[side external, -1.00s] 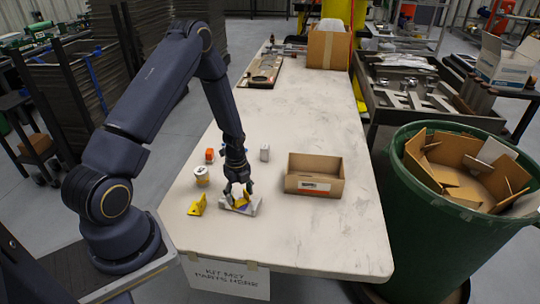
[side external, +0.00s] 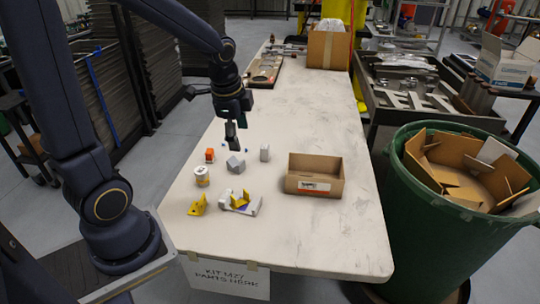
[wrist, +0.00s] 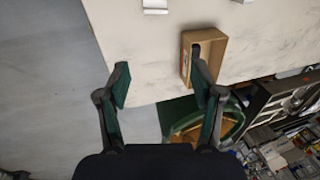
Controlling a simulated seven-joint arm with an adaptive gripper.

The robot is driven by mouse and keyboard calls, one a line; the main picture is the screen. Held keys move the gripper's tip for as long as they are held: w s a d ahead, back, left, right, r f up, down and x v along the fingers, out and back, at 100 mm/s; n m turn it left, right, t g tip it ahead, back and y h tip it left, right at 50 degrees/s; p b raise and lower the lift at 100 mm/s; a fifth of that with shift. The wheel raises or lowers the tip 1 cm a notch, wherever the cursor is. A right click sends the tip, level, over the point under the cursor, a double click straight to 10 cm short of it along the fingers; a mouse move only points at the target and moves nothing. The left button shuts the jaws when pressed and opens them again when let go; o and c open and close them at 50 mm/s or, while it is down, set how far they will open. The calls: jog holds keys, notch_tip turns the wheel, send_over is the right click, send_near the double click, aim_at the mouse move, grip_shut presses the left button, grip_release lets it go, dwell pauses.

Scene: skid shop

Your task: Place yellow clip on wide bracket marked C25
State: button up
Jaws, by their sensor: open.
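A yellow clip (side external: 240,199) rests on a pale grey bracket (side external: 254,207) near the front left of the table in the side external view. Any marking on the bracket is too small to read. A second yellow piece (side external: 198,206) of angled shape lies on the table just left of the bracket. My gripper (side external: 232,144) is raised above the table, behind the bracket and apart from both yellow pieces. In the wrist view its two fingers (wrist: 164,86) are spread wide with nothing between them.
Grey blocks (side external: 235,166) (side external: 264,153), an orange-red block (side external: 209,155) and a white-and-tan cylinder (side external: 202,176) stand near my gripper. An open cardboard box (side external: 314,186) stands to the right; it also shows in the wrist view (wrist: 218,58). The table's middle and back are mostly clear.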

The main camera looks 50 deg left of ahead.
jog(key=s+d+r+n+t+h, duration=0.1)
jog(key=s+d+r+n+t, duration=0.2)
jog(key=s+d+r+n, duration=0.5)
jog(key=s+n, duration=0.1)
jog(key=s, duration=0.1)
jog(key=shift+s+d+r+h, duration=0.3)
jog(key=shift+s+d+r, duration=0.05)
jog(key=shift+s, duration=0.05)
